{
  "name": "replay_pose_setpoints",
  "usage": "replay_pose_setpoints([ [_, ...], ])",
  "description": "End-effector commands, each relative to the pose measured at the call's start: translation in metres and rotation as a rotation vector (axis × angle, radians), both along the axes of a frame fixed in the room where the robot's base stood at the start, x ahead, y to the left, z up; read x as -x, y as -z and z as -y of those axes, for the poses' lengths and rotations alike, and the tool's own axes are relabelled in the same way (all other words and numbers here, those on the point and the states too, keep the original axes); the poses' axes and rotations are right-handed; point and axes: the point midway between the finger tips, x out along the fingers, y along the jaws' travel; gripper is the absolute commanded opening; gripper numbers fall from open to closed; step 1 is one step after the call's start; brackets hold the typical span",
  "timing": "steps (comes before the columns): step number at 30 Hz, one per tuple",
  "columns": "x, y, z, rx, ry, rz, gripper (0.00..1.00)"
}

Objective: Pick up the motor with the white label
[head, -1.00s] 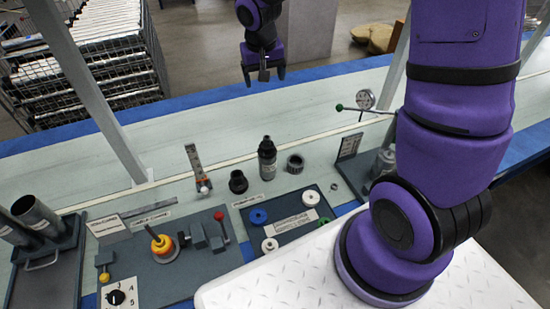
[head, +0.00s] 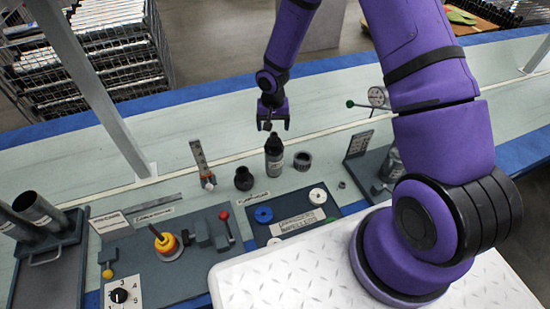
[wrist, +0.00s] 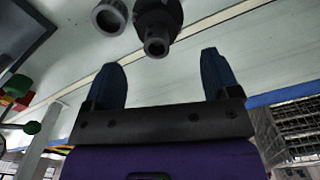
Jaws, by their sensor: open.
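My gripper (head: 273,126) is open and empty, pointing down just above and behind the motor. Both fingers (wrist: 163,78) show apart in the wrist view, with nothing between them.
A grey ring (head: 302,161) stands close to the motor's right and also shows in the wrist view (wrist: 109,18). Panels with knobs lie in front. The bench behind is clear.

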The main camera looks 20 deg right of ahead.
Motion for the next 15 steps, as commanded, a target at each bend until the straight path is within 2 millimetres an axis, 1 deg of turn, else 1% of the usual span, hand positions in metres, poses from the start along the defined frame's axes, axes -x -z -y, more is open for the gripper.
replay_pose_setpoints([
  [1, 0.000, 0.008, 0.000, 0.000, 0.001, -0.001, 0.82],
  [3, 0.000, 0.016, 0.000, 0.000, 0.000, 0.000, 0.82],
  [11, 0.002, 0.033, 0.001, 0.000, 0.000, 0.000, 0.82],
  [15, 0.006, 0.053, 0.001, 0.000, 0.000, -0.002, 0.82],
])
